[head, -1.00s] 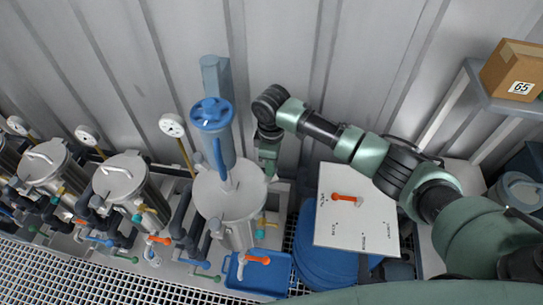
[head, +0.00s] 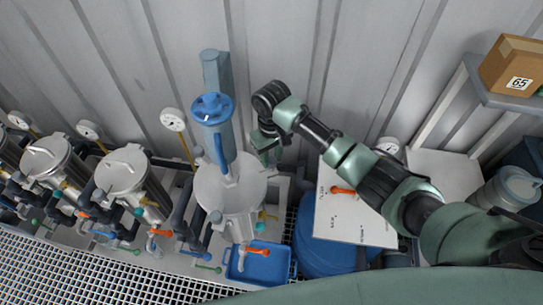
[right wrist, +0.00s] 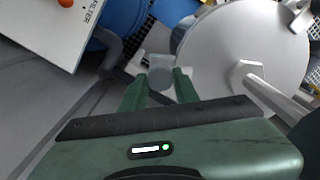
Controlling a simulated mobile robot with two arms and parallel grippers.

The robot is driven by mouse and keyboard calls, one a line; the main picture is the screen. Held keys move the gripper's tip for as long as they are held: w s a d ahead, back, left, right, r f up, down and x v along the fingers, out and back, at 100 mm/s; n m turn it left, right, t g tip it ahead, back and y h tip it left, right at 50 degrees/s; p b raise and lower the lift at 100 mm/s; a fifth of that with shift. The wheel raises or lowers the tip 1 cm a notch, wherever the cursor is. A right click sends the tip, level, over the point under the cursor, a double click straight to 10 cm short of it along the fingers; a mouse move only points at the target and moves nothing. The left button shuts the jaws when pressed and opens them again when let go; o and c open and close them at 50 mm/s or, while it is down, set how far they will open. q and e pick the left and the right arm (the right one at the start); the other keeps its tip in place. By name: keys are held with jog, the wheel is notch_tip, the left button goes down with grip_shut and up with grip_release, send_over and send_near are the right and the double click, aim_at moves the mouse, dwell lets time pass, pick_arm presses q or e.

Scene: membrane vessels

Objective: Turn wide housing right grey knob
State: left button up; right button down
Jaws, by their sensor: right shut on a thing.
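The wide housing (head: 228,188) is a broad light grey vessel with a flat round lid, in the middle of the head view. Its lid fills the upper right of the right wrist view (right wrist: 245,45). My right gripper (head: 270,158) points down at the housing's right rear side. In the right wrist view its two green fingers (right wrist: 161,76) are shut on a small round grey knob (right wrist: 160,82) beside the lid. In the head view the gripper hides this knob. My left gripper is not in view.
A blue-topped column (head: 212,110) stands just behind the housing lid. A white panel with an orange lever (head: 343,190) lies to the right, above blue drums (head: 308,225). Smaller vessels (head: 122,172) with pipes stand to the left. A blue tray (head: 262,265) lies in front.

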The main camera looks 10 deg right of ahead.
aim_at(271, 160)
jog(key=shift+m, duration=0.4)
jog(key=c, duration=1.1)
grip_release()
jog(key=shift+o, duration=0.2)
jog(key=shift+r, duration=0.1)
notch_tip(271, 160, up, 7)
jog(key=shift+w+f+b, duration=0.1)
jog(key=shift+b, duration=1.05)
jog(key=shift+r, duration=0.45)
